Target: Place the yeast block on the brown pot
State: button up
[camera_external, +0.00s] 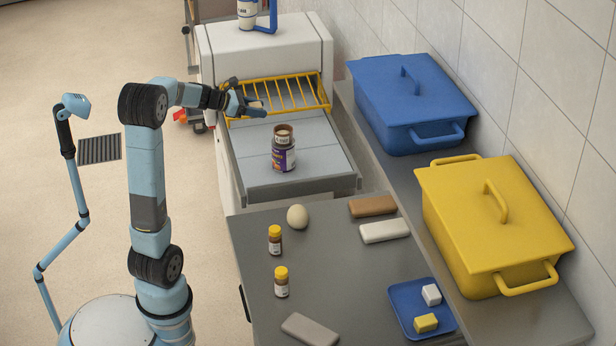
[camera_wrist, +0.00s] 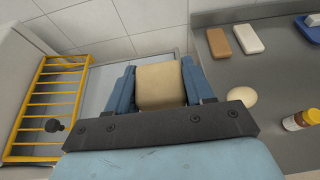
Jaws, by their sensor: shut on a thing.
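My gripper (camera_external: 248,106) is shut on a beige block, the yeast block (camera_external: 256,104). In the wrist view the block (camera_wrist: 161,84) sits between the two blue fingers (camera_wrist: 160,90). The gripper is held over the back left of the grey oven deck, in front of the yellow rack. The small brown pot (camera_external: 283,131) appears stacked on a dark jar with a purple label (camera_external: 284,157), upright on the deck. The pot is to the right of and nearer the camera than the gripper. I cannot see the pot in the wrist view.
The yellow rack (camera_external: 290,93) stands behind the deck. The grey counter (camera_external: 335,290) in front holds an egg (camera_external: 297,216), two yellow-capped bottles, several bars and a blue tray (camera_external: 405,305) with two cubes. Blue (camera_external: 410,105) and yellow (camera_external: 485,235) lidded bins line the right.

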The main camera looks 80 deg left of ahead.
jog(key=w+a+f, duration=0.4)
jog(key=w+a, duration=0.2)
jog(key=w, duration=0.1)
send_over(285, 129)
jog(key=f, duration=0.5)
jog(key=shift+s+d+f, duration=0.2)
jog(key=shift+s, duration=0.1)
jog(key=shift+w+f, duration=0.15)
jog(key=shift+f, duration=0.05)
jog(key=shift+a+f, duration=0.1)
jog(key=shift+f, duration=1.5)
jog(key=o, duration=1.1)
